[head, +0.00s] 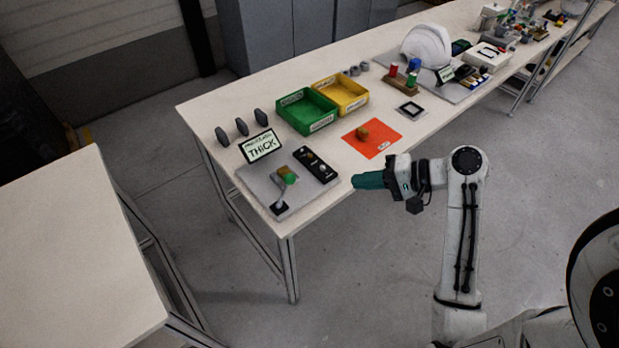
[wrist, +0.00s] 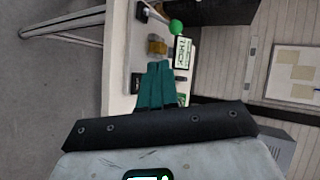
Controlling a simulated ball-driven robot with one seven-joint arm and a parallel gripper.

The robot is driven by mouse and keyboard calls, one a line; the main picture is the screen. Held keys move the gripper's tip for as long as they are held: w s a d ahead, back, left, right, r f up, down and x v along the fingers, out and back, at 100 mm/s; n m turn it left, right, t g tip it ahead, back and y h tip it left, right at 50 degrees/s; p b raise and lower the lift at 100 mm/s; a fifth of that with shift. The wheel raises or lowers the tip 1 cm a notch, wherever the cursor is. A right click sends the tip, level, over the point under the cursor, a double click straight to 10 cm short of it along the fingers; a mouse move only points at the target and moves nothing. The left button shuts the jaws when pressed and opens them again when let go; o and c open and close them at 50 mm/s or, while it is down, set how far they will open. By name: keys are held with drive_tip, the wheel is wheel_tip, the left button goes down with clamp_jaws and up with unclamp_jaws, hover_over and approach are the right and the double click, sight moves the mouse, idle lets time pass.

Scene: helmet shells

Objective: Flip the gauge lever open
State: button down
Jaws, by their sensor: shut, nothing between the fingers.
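The gauge stands on a grey plate (head: 262,189) at the near left end of the white table. Its lever has a green ball knob (head: 291,178) on a pale arm that slants up from a dark base (head: 279,207). A tan block (head: 284,171) sits right behind the knob. A sign reading "THICK" (head: 261,146) stands behind the plate. My gripper (head: 358,181) has teal fingers, shut and empty, at the table's front edge, right of the gauge. The wrist view shows the shut fingers (wrist: 158,70) and, beyond them, the green knob (wrist: 177,27) and the sign (wrist: 182,52).
A black control box (head: 316,166) lies between the gauge and my gripper. Green (head: 307,111) and yellow (head: 342,93) bins stand behind. An orange mat (head: 371,138) holds a tan block. Several dark discs stand at the back left. A white helmet shell (head: 427,45) is farther right.

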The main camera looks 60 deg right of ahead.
approach(285, 189)
drive_tip(key=d+f, duration=0.2)
drive_tip(key=shift+w+a+r+p, duration=0.15)
drive_tip(key=shift+w+a+p, duration=0.15)
drive_tip(key=shift+w, duration=0.35)
drive_tip(key=shift+w+a+r+p, duration=0.2)
drive_tip(key=shift+w+p, duration=0.1)
drive_tip(key=shift+w, duration=0.35)
drive_tip(key=shift+w+a+r+p, duration=0.1)
drive_tip(key=shift+w+a+p, duration=0.2)
drive_tip(key=shift+w, duration=0.3)
